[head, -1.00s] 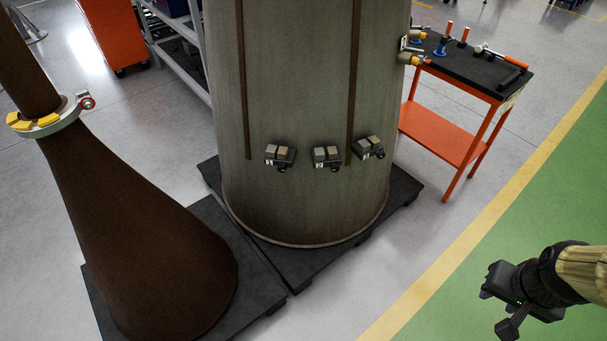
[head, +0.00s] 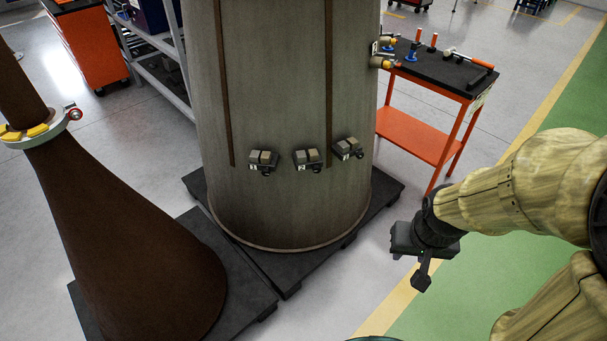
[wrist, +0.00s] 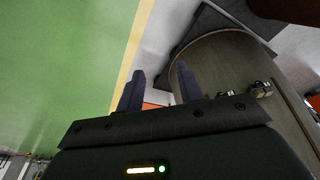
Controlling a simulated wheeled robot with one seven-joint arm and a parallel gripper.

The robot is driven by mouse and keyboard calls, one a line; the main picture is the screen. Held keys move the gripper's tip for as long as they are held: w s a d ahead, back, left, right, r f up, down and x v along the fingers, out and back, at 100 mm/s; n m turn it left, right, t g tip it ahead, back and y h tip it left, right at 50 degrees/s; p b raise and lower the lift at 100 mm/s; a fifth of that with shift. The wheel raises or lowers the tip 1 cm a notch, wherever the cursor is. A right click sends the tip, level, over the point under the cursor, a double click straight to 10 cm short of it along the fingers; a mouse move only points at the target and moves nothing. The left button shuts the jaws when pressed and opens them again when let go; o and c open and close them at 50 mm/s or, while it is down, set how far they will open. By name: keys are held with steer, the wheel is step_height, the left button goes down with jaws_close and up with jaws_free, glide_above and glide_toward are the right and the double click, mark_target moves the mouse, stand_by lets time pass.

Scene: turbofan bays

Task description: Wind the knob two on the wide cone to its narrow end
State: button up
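The wide cone (head: 275,90) is a tall grey-brown body standing in the middle of the head view. Three small dark blocks with pale tops and black knobs sit low on its face: left (head: 262,161), middle (head: 308,160) and right (head: 348,148). Their labels are too small to read, so I cannot tell which is two. My gripper (head: 402,240) is right of the cone, apart from it. In the wrist view its two fingers (wrist: 160,88) stand apart with nothing between them. The cone also shows there (wrist: 235,65), with a block (wrist: 261,90) at its edge.
A brown narrow-necked cone (head: 130,230) with a grey and yellow collar (head: 40,132) stands at left. Dark pallets (head: 375,205) lie under both cones. An orange tool cart (head: 415,135) stands behind my gripper. More fittings (head: 382,62) sit on the wide cone's right edge.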

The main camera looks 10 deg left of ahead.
steer(key=shift+o, duration=1.7)
steer(key=shift+w+a+f, duration=0.1)
steer(key=shift+w+f, duration=0.15)
steer(key=shift+w, duration=0.05)
steer(key=w+a+f+n+t+y+b, duration=0.1)
steer(key=w+a+f+t+y+b, duration=0.1)
steer(key=w+a+f+t+b, duration=0.2)
steer(key=w+a+f+n+t+y+b, duration=0.2)
steer(key=w+a+f+t+b, duration=0.3)
steer(key=w+f+b, duration=0.6)
steer(key=w+a+f+n+t+y+b, duration=0.2)
steer(key=w+a+f+t+b, duration=0.3)
steer(key=w+a+f+b, duration=0.3)
steer(key=w+f, duration=0.3)
steer(key=w, duration=0.4)
steer(key=shift+w+a+f, duration=0.15)
steer(key=shift+w+f, duration=0.1)
steer(key=shift+f, duration=0.15)
